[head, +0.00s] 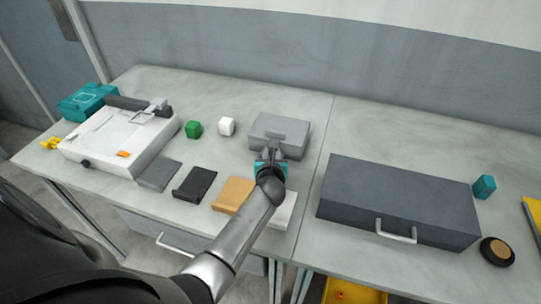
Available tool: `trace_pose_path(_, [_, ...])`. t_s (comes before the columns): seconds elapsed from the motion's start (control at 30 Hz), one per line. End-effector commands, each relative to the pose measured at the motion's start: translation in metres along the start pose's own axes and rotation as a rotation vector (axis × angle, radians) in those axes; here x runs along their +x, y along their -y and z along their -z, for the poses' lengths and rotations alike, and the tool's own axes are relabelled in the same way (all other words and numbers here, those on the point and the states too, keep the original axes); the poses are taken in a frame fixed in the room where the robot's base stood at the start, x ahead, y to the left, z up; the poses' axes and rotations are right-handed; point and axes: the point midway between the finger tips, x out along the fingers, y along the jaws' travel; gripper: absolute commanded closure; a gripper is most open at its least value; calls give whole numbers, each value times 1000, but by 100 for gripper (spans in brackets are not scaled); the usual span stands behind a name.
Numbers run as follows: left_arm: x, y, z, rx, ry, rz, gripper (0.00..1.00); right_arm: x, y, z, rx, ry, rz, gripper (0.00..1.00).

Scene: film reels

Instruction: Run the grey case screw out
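The grey case (284,129) lies on the worktable, near the middle of the head view, with a raised grey part on its top. My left gripper (270,152) is at the near edge of the case, pointing away from me. I cannot tell whether its fingers touch the case or hold anything. No screw can be made out; the gripper and wrist cover part of the case's near side. Something teal (259,167) shows beside the wrist, partly hidden. My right gripper is not in view.
A white machine (112,142) and teal box (85,101) stand left. Dark (195,184) and tan (233,195) pads lie in front. A large dark drawer box (400,195) stands right.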

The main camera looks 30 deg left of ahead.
Motion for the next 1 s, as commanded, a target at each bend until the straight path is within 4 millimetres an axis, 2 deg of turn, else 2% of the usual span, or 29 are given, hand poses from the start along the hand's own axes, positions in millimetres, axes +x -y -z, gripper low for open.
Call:
trace_pose_path(0.37, [0,4,1,-52,-3,-129,100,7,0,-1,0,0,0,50])
trace_pose_path(0.9, [0,4,1,-60,-3,-149,100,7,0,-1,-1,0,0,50])
trace_pose_path(0.93, [0,4,1,-59,-3,-149,72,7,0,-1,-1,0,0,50])
trace_pose_path(1.0, [0,4,1,-59,-2,-149,65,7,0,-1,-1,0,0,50])
